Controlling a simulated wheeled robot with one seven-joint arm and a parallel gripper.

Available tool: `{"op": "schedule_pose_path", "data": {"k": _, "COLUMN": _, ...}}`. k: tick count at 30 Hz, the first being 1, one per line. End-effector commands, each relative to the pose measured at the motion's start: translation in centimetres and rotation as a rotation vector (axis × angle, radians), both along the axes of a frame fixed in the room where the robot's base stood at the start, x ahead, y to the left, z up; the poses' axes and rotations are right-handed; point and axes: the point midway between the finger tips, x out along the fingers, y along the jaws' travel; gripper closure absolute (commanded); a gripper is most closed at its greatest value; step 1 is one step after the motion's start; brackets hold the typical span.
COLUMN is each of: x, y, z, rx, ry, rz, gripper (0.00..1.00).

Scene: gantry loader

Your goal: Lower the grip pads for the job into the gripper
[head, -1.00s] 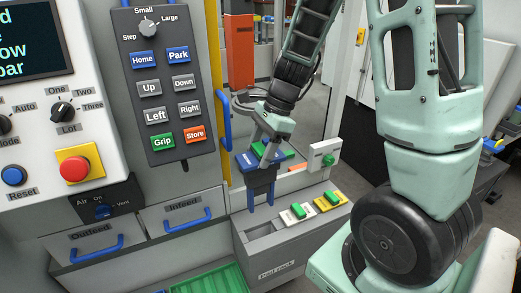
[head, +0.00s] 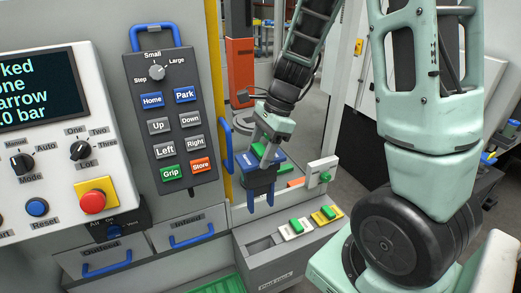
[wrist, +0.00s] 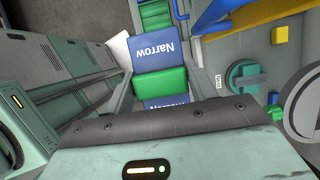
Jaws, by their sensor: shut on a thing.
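My gripper (head: 268,148) is shut on the green handle of the blue grip pads (head: 261,184) in the head view. The pads hang below it, clear of the pad rack, with two blue legs pointing down. In the wrist view my gripper's fingers stand on either side of the green handle (wrist: 172,82). A blue plate marked "Narrow" (wrist: 155,50) shows beyond the handle and another nearer. I cannot make out the receiving gripper clearly.
The grey pad rack (head: 262,268) stands below, with white pads (head: 291,230) and yellow pads (head: 327,216) on top. A white block with a green knob (head: 323,172) is to the right. The button panel (head: 168,120) and blue-handled drawers are at left.

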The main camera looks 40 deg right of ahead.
Motion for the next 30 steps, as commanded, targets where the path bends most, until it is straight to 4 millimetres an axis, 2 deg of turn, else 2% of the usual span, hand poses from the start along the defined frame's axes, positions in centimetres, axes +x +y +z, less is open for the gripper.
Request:
{"op": "schedule_pose_path", "data": {"k": 1, "x": 0.0, "y": 0.0, "z": 0.8, "rx": 0.0, "ry": -0.001, "rz": 0.0, "gripper": 0.95}}
{"op": "schedule_pose_path", "data": {"k": 30, "x": 0.0, "y": 0.0, "z": 8.0, "rx": 0.0, "ry": -0.002, "rz": 0.001, "gripper": 0.95}}
